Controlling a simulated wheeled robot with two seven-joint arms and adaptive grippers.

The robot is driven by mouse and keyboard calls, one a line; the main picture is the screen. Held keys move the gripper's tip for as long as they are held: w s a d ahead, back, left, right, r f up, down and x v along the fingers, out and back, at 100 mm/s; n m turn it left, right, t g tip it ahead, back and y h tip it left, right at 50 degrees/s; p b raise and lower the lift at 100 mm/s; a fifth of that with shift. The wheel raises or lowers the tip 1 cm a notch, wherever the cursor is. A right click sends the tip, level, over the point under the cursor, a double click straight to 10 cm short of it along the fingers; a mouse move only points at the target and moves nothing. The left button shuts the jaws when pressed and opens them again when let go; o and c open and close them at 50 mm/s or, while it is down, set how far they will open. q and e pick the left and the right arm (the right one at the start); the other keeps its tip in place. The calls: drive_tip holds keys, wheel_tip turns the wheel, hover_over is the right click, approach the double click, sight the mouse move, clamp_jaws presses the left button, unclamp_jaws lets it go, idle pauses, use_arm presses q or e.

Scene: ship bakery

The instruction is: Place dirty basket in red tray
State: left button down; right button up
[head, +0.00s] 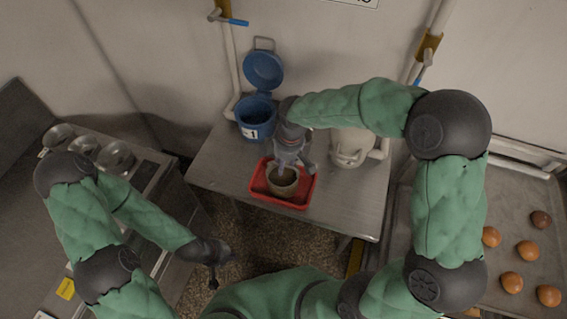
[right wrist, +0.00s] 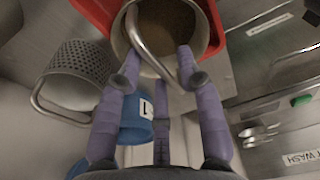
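The dirty basket (head: 283,188), a round metal vessel with a brown inside, stands in the red tray (head: 256,182) on the metal table. In the right wrist view the basket (right wrist: 172,22) shows at the top with its curved handle, and the red tray (right wrist: 216,38) lies around it. My right gripper (head: 286,168) is right above the basket; in the right wrist view its purple fingers (right wrist: 158,62) are spread apart, with the handle between or against them. I cannot tell whether they touch it. My left gripper (head: 222,270) is open and empty over the floor, left of the table.
A blue lidded bin (head: 256,118) stands behind the tray. A pale metal container (head: 350,148) stands to the right; the right wrist view shows a perforated basket (right wrist: 82,72). Buns (head: 528,250) lie on a tray at far right. Metal bowls (head: 115,157) sit on the left counter.

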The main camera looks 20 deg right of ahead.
wheel_tip(320, 180, up, 11)
drive_tip(key=d+p, duration=0.1)
drive_tip(key=shift+s, duration=0.35)
